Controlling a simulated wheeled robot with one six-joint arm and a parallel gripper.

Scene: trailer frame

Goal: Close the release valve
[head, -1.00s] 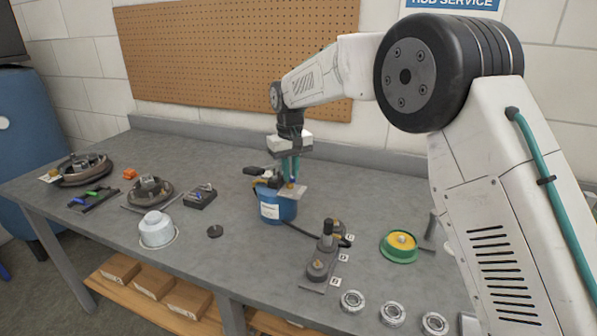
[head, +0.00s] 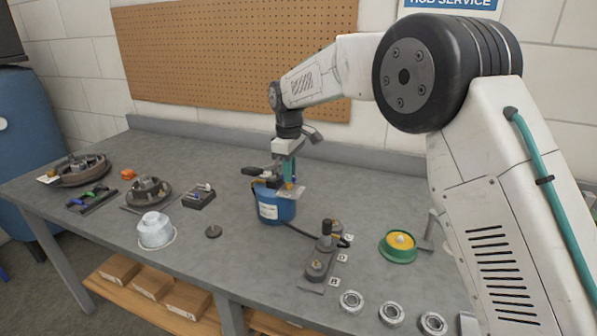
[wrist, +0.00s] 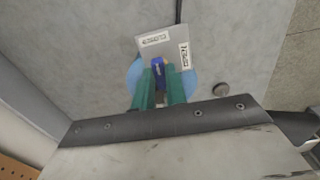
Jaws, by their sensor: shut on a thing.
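A blue can-shaped pump (head: 268,210) with a white label stands on the bench, with a black handle (head: 252,171) on top. A small grey plate with printed labels (wrist: 182,50) sits over the can, which shows in the wrist view as a blue rim (wrist: 134,75) at the sides. My gripper (head: 289,181) points down at the pump top. Its teal fingers are shut on a small blue valve lever (wrist: 158,69), with a bit of orange beside it. The fingers hide part of the lever, and the label text is too small to read.
A dark stand with upright posts (head: 318,262), a green-and-yellow cap (head: 399,245) and several metal rings (head: 391,313) are at the right. A hose runs from the pump.

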